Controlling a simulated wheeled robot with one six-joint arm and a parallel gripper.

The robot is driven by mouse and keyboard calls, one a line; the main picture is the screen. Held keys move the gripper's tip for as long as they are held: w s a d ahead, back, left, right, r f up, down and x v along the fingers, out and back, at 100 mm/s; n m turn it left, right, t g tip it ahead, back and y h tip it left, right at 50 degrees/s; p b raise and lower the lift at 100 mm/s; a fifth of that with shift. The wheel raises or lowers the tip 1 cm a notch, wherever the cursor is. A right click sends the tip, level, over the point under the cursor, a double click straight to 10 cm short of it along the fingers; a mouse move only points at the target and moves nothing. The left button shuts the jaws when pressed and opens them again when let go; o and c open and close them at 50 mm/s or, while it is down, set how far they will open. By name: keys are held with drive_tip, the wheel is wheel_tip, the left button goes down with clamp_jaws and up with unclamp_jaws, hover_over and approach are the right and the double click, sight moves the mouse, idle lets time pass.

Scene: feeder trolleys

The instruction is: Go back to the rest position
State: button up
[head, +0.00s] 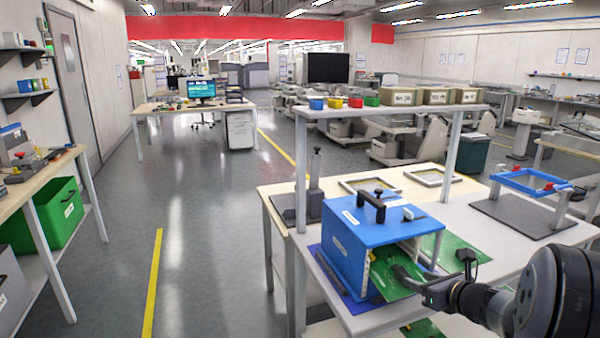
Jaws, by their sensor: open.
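My gripper (412,278) is at the lower right, at the open front of a blue box (350,248) with a black handle on top. Its jaws are open. A green board (383,282) shows partly inside the box opening, right at the fingertips. The fingers overlap the board in this view, and I cannot tell whether they touch it. The rest of the board is hidden by the box wall. My arm reaches in from the lower right corner.
The box stands on a white table (520,250) under a shelf (385,110) with small coloured bins and cardboard boxes. Another green board (455,252) lies behind the gripper. A blue frame fixture (530,182) stands at right. The floor at left is clear.

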sight(405, 274)
drive_tip(key=x, duration=0.5)
drive_tip(key=shift+w+a+f, duration=0.15)
drive_tip(key=shift+w, duration=0.1)
drive_tip(key=s+d, duration=0.3)
drive_tip(key=s, duration=0.6)
drive_tip(key=shift+s+d+r+p, duration=0.15)
drive_tip(key=shift+d+r+p, duration=0.1)
drive_tip(key=shift+p, duration=0.05)
